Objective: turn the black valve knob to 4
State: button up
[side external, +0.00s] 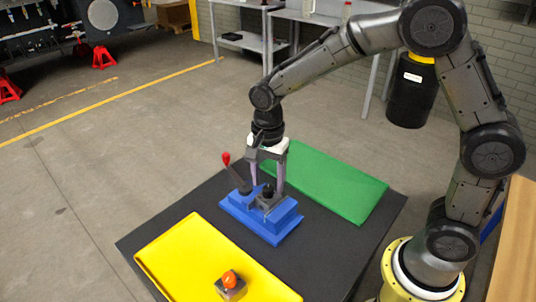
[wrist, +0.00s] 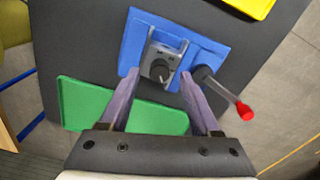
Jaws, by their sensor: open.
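The black valve knob (wrist: 159,71) sits on a grey bracket (wrist: 170,50) on the blue base (wrist: 135,48). Its numbers are too small to read in either view. In the side view the knob (side external: 268,191) is partly hidden by my gripper. My gripper (side external: 267,187) points down over the blue base (side external: 258,226), its two purple-grey fingers apart. In the wrist view the fingertips (wrist: 160,76) stand left and right of the knob with gaps, and nothing is held. I cannot tell whether they are level with the knob.
A lever with a red tip (side external: 226,158) rises from the base beside the fingers; its tip (wrist: 245,112) shows right in the wrist view. A green mat (side external: 330,183) lies behind, and a yellow mat (side external: 190,255) in front carries an orange-topped box (side external: 231,287).

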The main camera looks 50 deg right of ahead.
aim_at(268, 187)
notch_tip(268, 187, up, 12)
dwell(0.4)
jog(key=shift+r, duration=0.15)
